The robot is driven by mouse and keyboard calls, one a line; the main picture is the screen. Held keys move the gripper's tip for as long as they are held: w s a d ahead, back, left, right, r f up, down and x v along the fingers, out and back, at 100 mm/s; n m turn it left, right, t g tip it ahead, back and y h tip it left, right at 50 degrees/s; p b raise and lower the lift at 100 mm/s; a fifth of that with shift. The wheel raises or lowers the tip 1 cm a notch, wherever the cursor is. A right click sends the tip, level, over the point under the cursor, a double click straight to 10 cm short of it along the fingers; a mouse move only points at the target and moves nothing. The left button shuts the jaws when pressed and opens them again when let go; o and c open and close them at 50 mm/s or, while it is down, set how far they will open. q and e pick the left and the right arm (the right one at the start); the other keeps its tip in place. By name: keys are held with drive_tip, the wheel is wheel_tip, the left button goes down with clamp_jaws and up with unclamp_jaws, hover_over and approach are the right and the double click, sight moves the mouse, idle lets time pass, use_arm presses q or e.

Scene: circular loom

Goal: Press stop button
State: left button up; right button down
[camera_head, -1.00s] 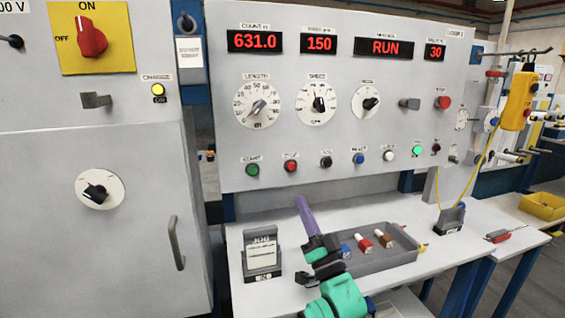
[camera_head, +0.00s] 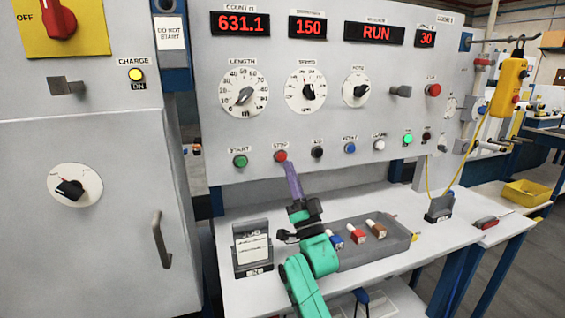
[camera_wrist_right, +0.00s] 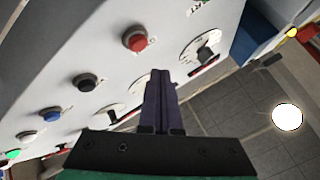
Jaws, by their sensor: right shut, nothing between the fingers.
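The red stop button (camera_head: 280,155) sits in the lower button row of the grey control panel, between the green start button (camera_head: 240,160) and a black button (camera_head: 317,151). My right gripper (camera_head: 289,166) is shut and empty, its purple fingers pointing up with the tips just below the stop button in the head view. In the right wrist view the shut fingertips (camera_wrist_right: 160,73) appear below and right of the red button (camera_wrist_right: 135,40). A gap shows between them in that picture; I cannot tell the exact depth. My left gripper is out of view.
Below the panel, a table (camera_head: 440,238) holds a grey tray (camera_head: 385,248) with coloured items and a job card stand (camera_head: 252,248). The panel displays (camera_head: 376,33) read RUN and 631.1. A yellow pendant (camera_head: 508,85) hangs at right.

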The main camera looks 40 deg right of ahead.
sight(281, 153)
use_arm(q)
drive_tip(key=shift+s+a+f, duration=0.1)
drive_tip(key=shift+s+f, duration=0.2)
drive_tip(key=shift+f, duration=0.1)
use_arm(e)
drive_tip(key=shift+w+d, duration=0.2)
drive_tip(key=shift+w, duration=0.4)
drive_tip(key=shift+w+d, duration=0.2)
drive_tip(key=shift+w, duration=0.35)
use_arm(q)
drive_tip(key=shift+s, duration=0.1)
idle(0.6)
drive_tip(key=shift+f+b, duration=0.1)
drive_tip(key=shift+b, duration=0.2)
use_arm(e)
drive_tip(key=shift+w+d, duration=0.15)
drive_tip(key=shift+w, duration=0.25)
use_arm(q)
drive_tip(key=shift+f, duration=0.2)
use_arm(e)
drive_tip(key=shift+w+d, duration=0.15)
drive_tip(key=shift+w, duration=0.3)
drive_tip(key=shift+s, duration=0.1)
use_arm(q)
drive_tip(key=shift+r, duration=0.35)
use_arm(e)
drive_tip(key=shift+s+a, duration=0.3)
drive_tip(key=shift+s, duration=0.45)
